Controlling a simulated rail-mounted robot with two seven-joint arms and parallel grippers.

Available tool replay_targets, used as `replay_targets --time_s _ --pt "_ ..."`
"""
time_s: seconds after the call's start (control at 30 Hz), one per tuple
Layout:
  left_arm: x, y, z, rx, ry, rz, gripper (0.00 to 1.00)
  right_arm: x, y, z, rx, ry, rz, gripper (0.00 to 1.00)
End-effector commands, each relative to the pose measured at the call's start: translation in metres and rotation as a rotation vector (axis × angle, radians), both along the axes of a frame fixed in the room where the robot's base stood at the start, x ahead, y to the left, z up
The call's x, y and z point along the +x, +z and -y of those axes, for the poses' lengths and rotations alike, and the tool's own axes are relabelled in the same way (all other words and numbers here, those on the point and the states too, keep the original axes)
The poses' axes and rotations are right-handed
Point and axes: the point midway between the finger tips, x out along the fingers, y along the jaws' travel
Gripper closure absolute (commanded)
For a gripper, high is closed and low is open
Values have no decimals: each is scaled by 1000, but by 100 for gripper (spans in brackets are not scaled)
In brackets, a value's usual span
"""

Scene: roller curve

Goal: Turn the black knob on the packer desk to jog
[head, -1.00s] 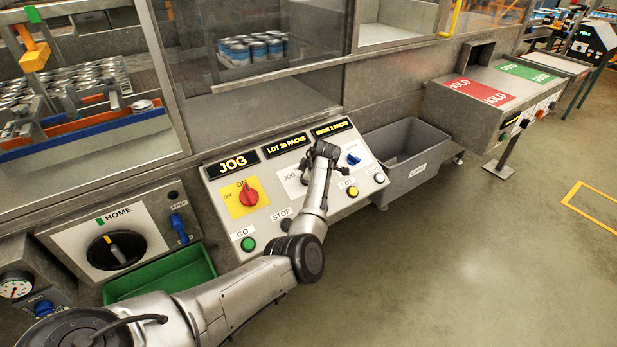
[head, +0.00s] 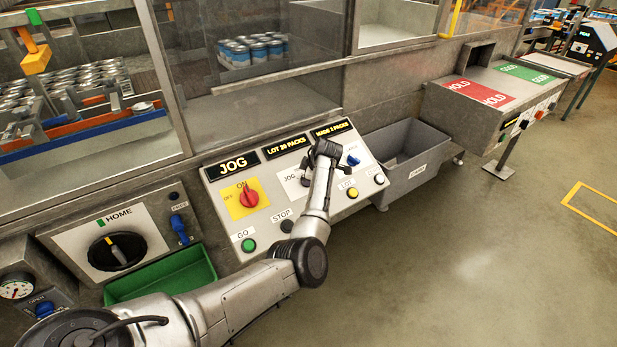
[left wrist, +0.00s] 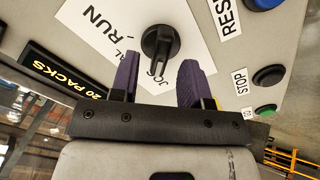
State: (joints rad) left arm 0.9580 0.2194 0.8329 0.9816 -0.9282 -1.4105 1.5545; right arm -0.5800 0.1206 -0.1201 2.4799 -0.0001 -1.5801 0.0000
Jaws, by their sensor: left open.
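The packer desk (head: 265,226) has a sloped light panel with lit signs reading JOG, LOT 20 PACKS and MADE 2 PACKS. The black knob (left wrist: 160,46) sits on a white plate in the left wrist view, with JOG and RUN labels. Its raised bar runs roughly up and down there, the lower end near the JOG label. My right gripper is not in view.
A red switch (head: 249,195) on a yellow plate, a green GO button (head: 248,245) and a black STOP button (head: 287,226) are left of my arm. A yellow button (head: 352,193) and a blue control (head: 353,160) are right. A grey bin (head: 405,165) stands beside the desk.

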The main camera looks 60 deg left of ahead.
Motion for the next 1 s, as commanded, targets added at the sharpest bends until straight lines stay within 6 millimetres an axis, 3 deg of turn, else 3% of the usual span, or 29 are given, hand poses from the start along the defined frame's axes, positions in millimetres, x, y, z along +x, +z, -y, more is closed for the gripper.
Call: replay_targets --time_s 0.2,0.5,0.7,1.0 --pt "1 41 23 0 -1 3 57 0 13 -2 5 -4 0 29" --pt "2 84 49 -1 1 3 57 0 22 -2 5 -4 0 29" --pt "2 99 58 -1 -1 1 57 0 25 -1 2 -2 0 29" --pt "2 103 60 -1 1 1 57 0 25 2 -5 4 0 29"
